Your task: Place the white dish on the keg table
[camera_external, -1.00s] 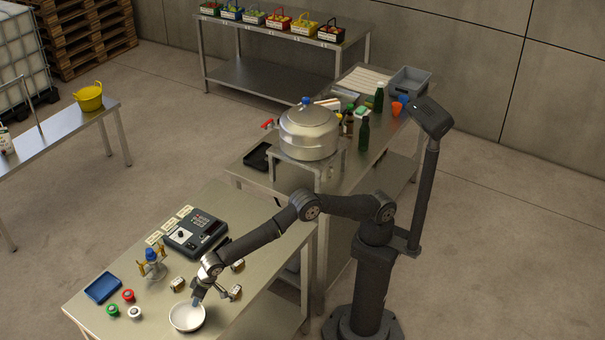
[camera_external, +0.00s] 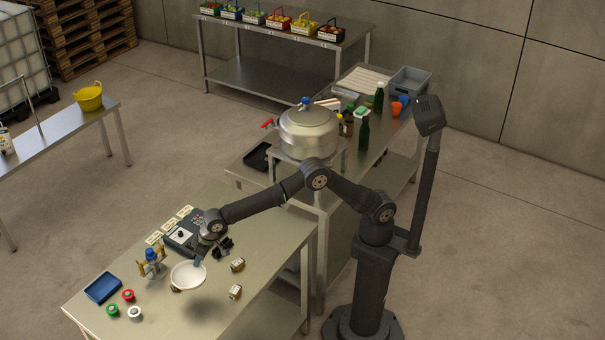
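The white dish (camera_external: 188,275) is in the air above the front bench, with its shadow on the bench top below and to its right. My gripper (camera_external: 199,263) is at the dish's far rim and appears shut on it; the fingertips are small in this view. The keg table (camera_external: 335,172) is in the middle, with a large silver keg (camera_external: 309,133) standing on a raised stand at its near end. The dish is well to the left of and in front of that table.
The front bench (camera_external: 262,262) holds a grey keypad device (camera_external: 181,234), a blue tray (camera_external: 103,288), a small brass-armed stand (camera_external: 152,263), small jars (camera_external: 236,292) and several coloured caps. Green bottles (camera_external: 363,133), cups (camera_external: 397,108) and a grey bin (camera_external: 409,81) crowd the keg table's far part.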

